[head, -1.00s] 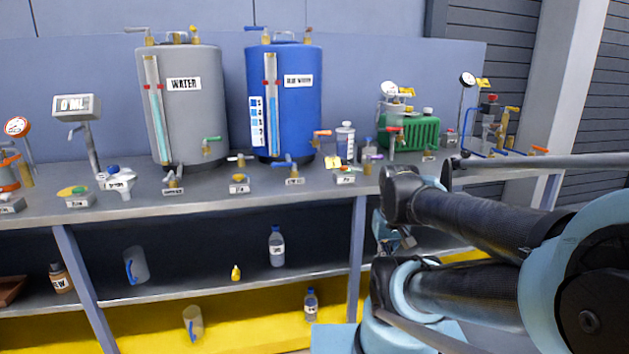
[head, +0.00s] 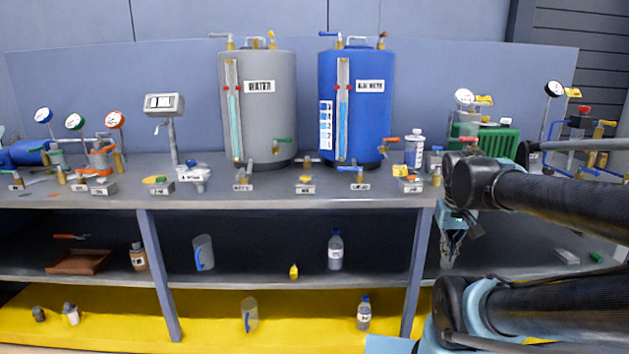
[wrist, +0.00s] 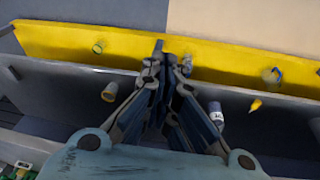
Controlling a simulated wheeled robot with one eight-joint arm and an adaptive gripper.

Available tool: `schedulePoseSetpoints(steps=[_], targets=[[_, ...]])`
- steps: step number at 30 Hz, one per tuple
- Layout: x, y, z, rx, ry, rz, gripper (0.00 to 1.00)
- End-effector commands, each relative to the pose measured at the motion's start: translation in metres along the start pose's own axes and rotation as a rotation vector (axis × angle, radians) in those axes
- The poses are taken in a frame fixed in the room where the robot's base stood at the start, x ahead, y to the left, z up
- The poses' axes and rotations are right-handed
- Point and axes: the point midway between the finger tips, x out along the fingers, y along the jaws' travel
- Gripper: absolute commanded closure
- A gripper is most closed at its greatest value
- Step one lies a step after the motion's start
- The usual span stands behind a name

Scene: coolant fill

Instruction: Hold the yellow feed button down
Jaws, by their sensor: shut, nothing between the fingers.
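Several small labelled blocks stand along the front of the bench; their labels are too small to read. One near the display spout has a yellow and green top (head: 157,180), one in the middle has a yellowish top (head: 306,180), and one to the right has a yellow top (head: 401,170). I cannot tell which is the feed button. My gripper (head: 450,262) hangs pointing down at the right, beside the shelf front and below the bench top, apart from all of these. In the wrist view my gripper (wrist: 166,55) is shut and empty, and no button shows.
A grey water tank (head: 258,120) and a blue tank (head: 370,120) stand on the bench (head: 250,203). A display spout (head: 164,105) stands left, a green box (head: 490,140) right. Shelves below hold a bottle (head: 335,252) and a clear jug (head: 203,253).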

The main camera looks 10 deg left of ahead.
Motion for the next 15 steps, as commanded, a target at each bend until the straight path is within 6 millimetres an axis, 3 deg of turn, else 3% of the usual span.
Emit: schedulePoseSetpoints(steps=[8,15], targets=[[-0.036,-0.015,-0.071,-0.096,0.045,0.062,1.00],[-0.062,-0.043,-0.132,-0.174,0.096,0.111,1.00]])
